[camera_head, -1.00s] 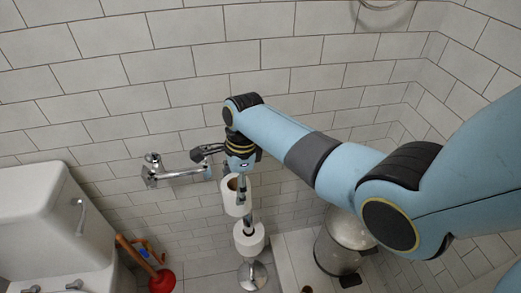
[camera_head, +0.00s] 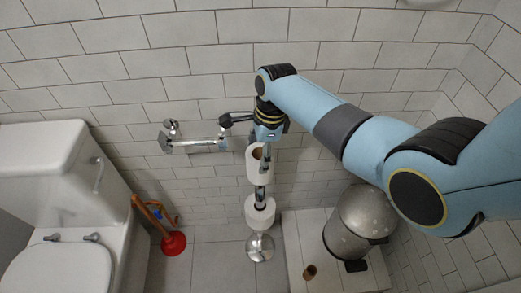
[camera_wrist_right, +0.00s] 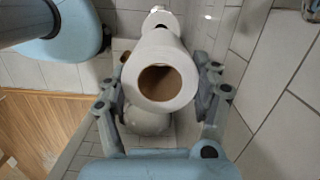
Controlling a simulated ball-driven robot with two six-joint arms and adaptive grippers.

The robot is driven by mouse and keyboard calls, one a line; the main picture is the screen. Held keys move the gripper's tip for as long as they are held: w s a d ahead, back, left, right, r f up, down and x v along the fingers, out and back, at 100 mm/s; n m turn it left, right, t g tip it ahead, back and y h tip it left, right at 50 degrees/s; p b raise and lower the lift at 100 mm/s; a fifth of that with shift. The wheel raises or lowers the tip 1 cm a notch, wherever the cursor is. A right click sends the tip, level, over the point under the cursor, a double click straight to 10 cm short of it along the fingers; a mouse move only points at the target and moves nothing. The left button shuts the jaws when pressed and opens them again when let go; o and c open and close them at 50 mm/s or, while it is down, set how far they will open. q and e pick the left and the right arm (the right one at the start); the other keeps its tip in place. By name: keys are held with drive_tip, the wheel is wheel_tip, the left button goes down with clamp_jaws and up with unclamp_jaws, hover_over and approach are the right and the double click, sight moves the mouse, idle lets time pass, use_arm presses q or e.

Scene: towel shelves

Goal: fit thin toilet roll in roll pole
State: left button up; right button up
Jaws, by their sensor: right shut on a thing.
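A white toilet roll (camera_head: 254,166) is held in my right gripper (camera_head: 265,160), just above the upper part of the metal roll pole (camera_head: 262,190). Another white roll (camera_head: 260,212) sits lower around the pole, above its round base (camera_head: 259,248). In the right wrist view, the held roll (camera_wrist_right: 160,100) lies between the two fingers, its open brown core facing the camera. No pole tip shows in that core. I cannot tell whether the held roll is around the pole or only in front of it. My left gripper is out of view.
A metal pedal bin (camera_head: 355,225) stands right of the pole. A wall-mounted metal fixture (camera_head: 190,142) is left of my gripper. A red plunger (camera_head: 173,243) and white toilet (camera_head: 75,215) are further left. The tiled wall is behind.

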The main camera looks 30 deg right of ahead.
drive_tip(key=b, duration=0.2)
hover_over(260, 187)
drive_tip(key=shift+w+d+f, duration=0.1)
drive_tip(key=shift+w+f, duration=0.05)
drive_tip(key=shift+f, duration=0.9)
drive_tip(key=shift+w+d+f, duration=0.1)
drive_tip(key=shift+f, duration=0.95)
drive_tip(key=shift+p, duration=0.6)
drive_tip(key=shift+f+b, duration=4.7)
drive_tip(key=shift+f, duration=1.4)
